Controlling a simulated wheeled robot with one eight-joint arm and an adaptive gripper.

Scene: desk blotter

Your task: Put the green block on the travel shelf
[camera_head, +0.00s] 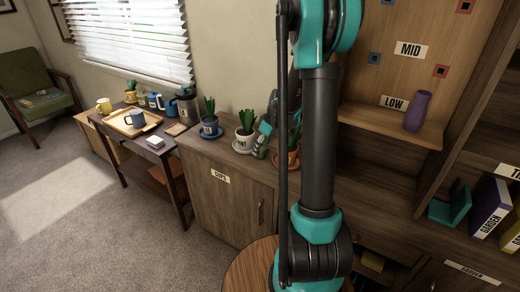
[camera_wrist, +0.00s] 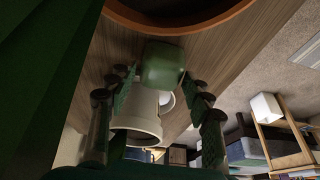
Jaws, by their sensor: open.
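A green block (camera_wrist: 163,65) with rounded edges shows in the wrist view, between the fingertips of my gripper (camera_wrist: 160,76) and close to them. The fingers are apart, one on each side; I cannot tell whether either touches it. In the head view my gripper (camera_head: 262,140) is low over the cabinet top, partly behind my arm, between the white and terracotta pots; I cannot make out the block there. A label (camera_head: 508,172) starting with "T" is cut off at the right edge, on the shelf unit, possibly the travel shelf.
The white plant pot (camera_head: 244,140) and terracotta pot (camera_head: 290,158) stand close to my gripper on the cabinet (camera_head: 222,200). A blue pot (camera_head: 210,128) is further left. A purple vase (camera_head: 416,112) stands on the LOW shelf. Books (camera_head: 490,208) and a teal object (camera_head: 450,207) occupy the right shelving.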

